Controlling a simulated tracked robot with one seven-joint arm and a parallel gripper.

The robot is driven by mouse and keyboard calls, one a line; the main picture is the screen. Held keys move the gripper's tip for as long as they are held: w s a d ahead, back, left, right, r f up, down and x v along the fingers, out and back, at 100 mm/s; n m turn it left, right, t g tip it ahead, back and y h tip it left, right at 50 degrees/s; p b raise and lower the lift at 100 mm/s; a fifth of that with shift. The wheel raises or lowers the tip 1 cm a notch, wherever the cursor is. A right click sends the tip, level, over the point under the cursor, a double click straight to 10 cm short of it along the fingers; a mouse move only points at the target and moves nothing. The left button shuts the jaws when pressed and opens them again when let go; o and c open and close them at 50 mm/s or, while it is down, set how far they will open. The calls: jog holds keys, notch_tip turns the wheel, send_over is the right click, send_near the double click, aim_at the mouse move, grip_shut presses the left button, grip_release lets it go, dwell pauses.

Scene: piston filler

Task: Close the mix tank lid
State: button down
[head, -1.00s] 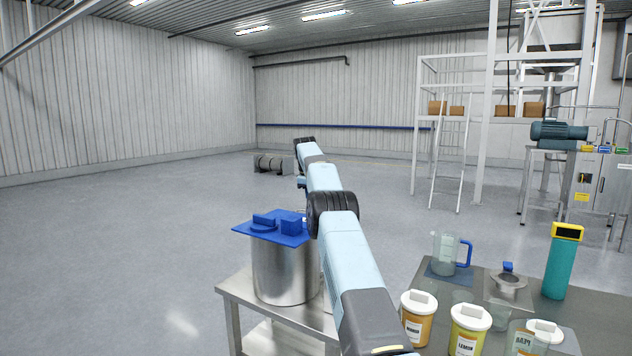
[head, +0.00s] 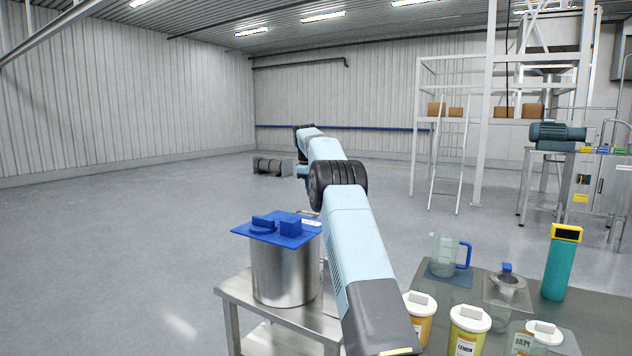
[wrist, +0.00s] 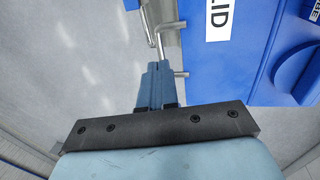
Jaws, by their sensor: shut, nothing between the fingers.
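A steel tank (head: 284,273) stands on a metal bench, with a flat blue top plate (head: 246,232) carrying blue raised blocks. A white tag (head: 311,223) sits near the plate's right edge. In the wrist view a blue panel (wrist: 262,45) at the right bears a label reading "LID" (wrist: 219,18). My gripper (wrist: 159,68) is shut and empty, left of the panel, its fingertips close to a thin bent metal rod (wrist: 157,32). I cannot tell whether they touch. My arm hides the gripper in the head view, and I cannot tell how far the lid is open.
The metal bench (head: 243,296) carries the tank. Open floor lies to the left and behind.

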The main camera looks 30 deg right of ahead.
jog(key=s+a+r, duration=0.2)
jog(key=s+r, duration=0.3)
jog(key=s, duration=0.5)
jog(key=shift+a+r, duration=0.3)
jog(key=s+a+r+m+t, duration=0.1)
jog(key=s+a+r, duration=0.2)
jog(key=s+a, duration=0.35)
jog(key=s+a+r+m, duration=0.1)
jog(key=s+a+r, duration=0.25)
jog(key=s, duration=0.65)
jog(key=s+a+r+m+t, duration=0.1)
jog(key=s+a+r, duration=0.1)
jog(key=s+a, duration=0.55)
jog(key=s+a+f+m, duration=0.1)
jog(key=s+f, duration=0.3)
jog(key=s, duration=0.5)
jog(key=s+a+f+m+t+y, duration=0.1)
jog(key=s+f, duration=0.3)
jog(key=s, duration=0.5)
jog(key=s+a+f+m+t, duration=0.1)
jog(key=s+a+f, duration=0.2)
jog(key=s, duration=0.6)
jog(key=shift+s+a+f+m+y, duration=0.3)
jog(key=shift+f+m+y, duration=0.1)
jog(key=shift+f, duration=0.25)
